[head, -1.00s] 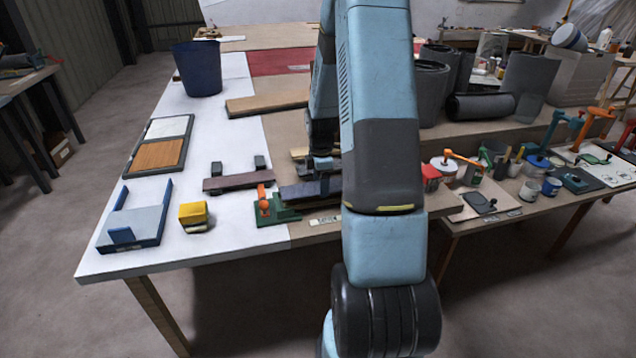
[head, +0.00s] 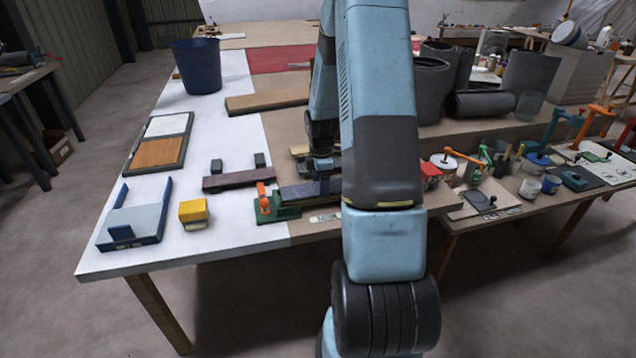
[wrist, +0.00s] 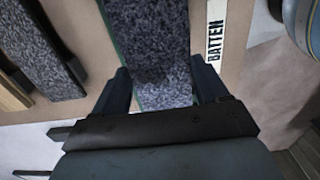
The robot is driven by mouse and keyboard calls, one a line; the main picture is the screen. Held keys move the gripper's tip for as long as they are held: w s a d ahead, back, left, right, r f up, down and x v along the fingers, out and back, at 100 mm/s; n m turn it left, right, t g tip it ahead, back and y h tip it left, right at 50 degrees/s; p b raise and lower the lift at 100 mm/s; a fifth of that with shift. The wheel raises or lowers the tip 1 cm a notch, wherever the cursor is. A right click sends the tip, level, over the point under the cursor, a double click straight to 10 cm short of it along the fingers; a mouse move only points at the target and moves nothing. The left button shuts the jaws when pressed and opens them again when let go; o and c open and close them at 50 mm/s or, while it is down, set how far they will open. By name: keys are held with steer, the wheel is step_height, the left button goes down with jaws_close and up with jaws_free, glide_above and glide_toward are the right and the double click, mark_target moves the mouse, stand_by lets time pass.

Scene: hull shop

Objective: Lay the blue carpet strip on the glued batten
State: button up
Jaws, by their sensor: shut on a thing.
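My gripper (head: 322,168) is at mid-bench, partly behind my arm. It is shut on the dark blue-grey speckled carpet strip (head: 306,192). In the wrist view the strip (wrist: 148,40) runs between my two fingers (wrist: 160,88), darker at the far end and lighter near the jaws. Its left end lies by the green fixture (head: 287,212) with an orange clamp (head: 263,203). Thin green edges show beside the strip. A label reading BATTEN (wrist: 216,32) is to its right. The batten and its glue are hidden, so I cannot tell whether the strip touches it.
A brownish-purple strip (head: 238,179) lies left of the clamp. A yellow block (head: 193,211), a blue tray (head: 150,235) and a dark blue bin (head: 197,65) stand on the white bench part. A wooden board (head: 265,103) lies farther back.

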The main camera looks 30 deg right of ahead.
steer(key=shift+f, duration=0.55)
stand_by(1.0)
steer(key=o, duration=1.1)
steer(key=shift+s+r, duration=0.1)
steer(key=shift+r, duration=3.4)
